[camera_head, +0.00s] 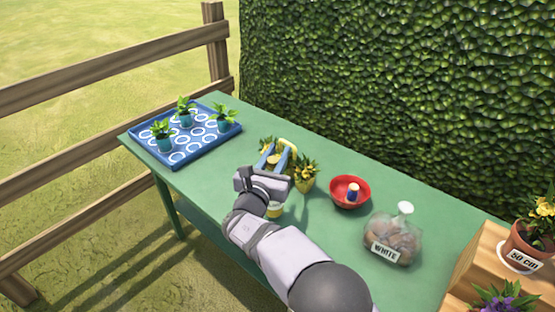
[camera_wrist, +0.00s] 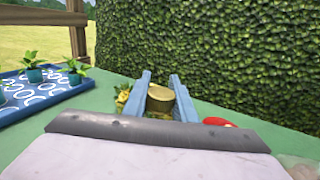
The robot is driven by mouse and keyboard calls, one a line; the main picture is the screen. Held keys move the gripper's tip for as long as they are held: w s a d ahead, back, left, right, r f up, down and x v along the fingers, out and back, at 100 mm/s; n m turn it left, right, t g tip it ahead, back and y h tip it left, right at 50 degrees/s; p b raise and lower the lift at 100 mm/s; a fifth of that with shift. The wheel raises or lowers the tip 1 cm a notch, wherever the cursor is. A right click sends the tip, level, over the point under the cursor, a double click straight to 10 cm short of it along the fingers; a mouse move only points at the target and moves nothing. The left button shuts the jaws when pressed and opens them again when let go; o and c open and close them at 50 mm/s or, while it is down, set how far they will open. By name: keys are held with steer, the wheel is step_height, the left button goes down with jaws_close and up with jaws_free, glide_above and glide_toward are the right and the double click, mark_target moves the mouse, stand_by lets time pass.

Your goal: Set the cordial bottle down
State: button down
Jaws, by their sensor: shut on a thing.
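My gripper (camera_head: 275,157) is over the middle of the green table, its two blue fingers pointing away from me. In the wrist view, the fingers (camera_wrist: 160,90) are closed on the cordial bottle, whose round gold top (camera_wrist: 161,97) shows between them. The bottle's gold top (camera_head: 273,159) also shows in the head view. Most of its body is hidden behind my gripper. A pale and yellow piece (camera_head: 274,210) shows below my wrist and may be its lower part. I cannot tell whether the bottle touches the table.
A yellow-flowered pot (camera_head: 305,178) stands close right of my fingers, with more yellow flowers (camera_head: 266,144) behind. A blue tray (camera_head: 205,151) with three potted seedlings is at left. A red bowl (camera_head: 364,200) and a bag labelled WHITE (camera_head: 392,240) are right. The table (camera_head: 150,185) is bare front left.

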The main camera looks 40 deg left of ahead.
steer(key=shift+f, duration=1)
steer(key=c, duration=1.5)
jaws_free()
steer(key=shift+f, duration=0.1)
steer(key=shift+o, duration=0.2)
steer(key=shift+s, duration=0.15)
steer(key=b+v, duration=0.1)
steer(key=v, duration=1)
steer(key=shift+s+d+b, duration=0.15)
steer(key=shift+s+b, duration=0.2)
steer(key=shift+s, duration=0.05)
